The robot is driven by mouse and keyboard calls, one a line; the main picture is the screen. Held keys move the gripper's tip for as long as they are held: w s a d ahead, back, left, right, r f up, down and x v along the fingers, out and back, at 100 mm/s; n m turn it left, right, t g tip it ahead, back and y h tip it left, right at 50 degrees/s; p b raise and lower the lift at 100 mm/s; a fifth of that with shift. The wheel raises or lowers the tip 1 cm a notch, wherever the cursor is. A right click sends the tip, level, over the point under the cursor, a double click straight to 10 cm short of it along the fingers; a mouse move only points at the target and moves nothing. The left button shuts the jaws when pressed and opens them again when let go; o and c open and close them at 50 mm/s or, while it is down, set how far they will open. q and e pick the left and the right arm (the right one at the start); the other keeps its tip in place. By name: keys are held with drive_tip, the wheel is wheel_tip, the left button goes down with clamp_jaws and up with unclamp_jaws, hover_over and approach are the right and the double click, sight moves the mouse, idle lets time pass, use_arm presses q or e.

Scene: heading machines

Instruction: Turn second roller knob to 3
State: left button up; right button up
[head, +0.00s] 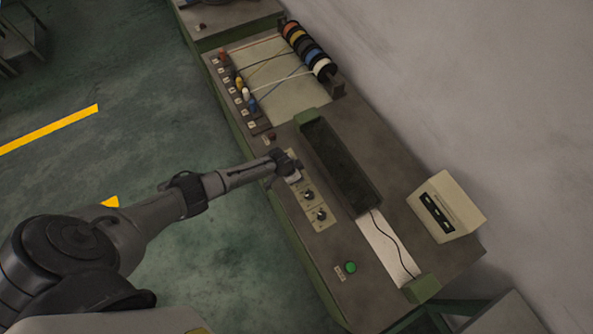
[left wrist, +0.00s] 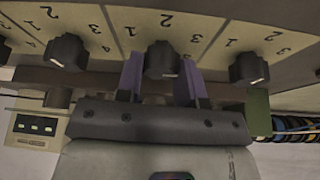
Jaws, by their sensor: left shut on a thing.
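In the left wrist view a row of dark roller knobs shows on a pale panel marked with numbers. My left gripper (left wrist: 161,72) has its two purple fingers on either side of the middle knob (left wrist: 162,56) and is shut on it. One knob stands to the left (left wrist: 66,52) and another to the right (left wrist: 248,68). I cannot read the held knob's pointer. In the head view my left gripper (head: 286,164) is at the far end of the knob panel (head: 314,205) and hides the held knob. Two nearer knobs (head: 308,195) (head: 320,215) show beside it. My right gripper is not in view.
A long dark trough (head: 340,165) runs beside the knob panel. A green button (head: 351,267) and a cream display box (head: 445,207) stand nearer on the machine. Wire spools (head: 307,48) and several coloured pegs (head: 240,84) are at the far end. Open floor lies left.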

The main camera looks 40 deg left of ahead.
use_arm(q)
drive_tip(key=n+y+p, duration=0.1)
drive_tip(key=n+p, duration=0.1)
drive_tip(key=shift+r+n, duration=0.1)
drive_tip(key=shift+n, duration=0.3)
drive_tip(key=shift+n+y+p, duration=0.3)
drive_tip(key=shift+n, duration=0.2)
drive_tip(key=o, duration=0.9)
